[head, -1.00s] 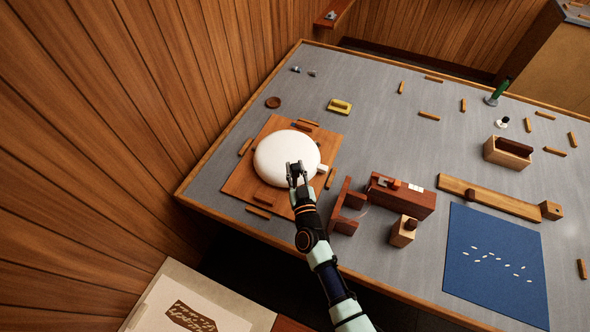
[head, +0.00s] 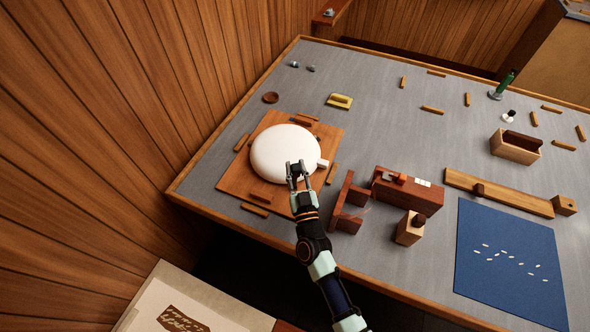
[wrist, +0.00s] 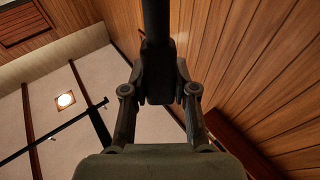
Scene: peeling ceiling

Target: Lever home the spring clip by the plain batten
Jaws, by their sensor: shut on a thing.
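A white domed disc (head: 284,150) with a small white tab (head: 323,163) on its right lies on a square brown wooden board (head: 234,178). Small wooden strips sit around the disc, one (head: 332,174) by the tab; I cannot tell which is the plain batten or the spring clip. My gripper (head: 297,172) is at the front edge of the disc. In the wrist view, it is shut on a dark rod (wrist: 156,25) that points away from the fingers. I cannot tell whether the rod touches anything.
Brown wooden blocks (head: 408,190) and a peg block (head: 409,228) stand right of the board. Further right are a long wooden rail (head: 510,197), an open box (head: 515,150) and a blue mat (head: 500,270). A plank wall (head: 90,120) rises at the left.

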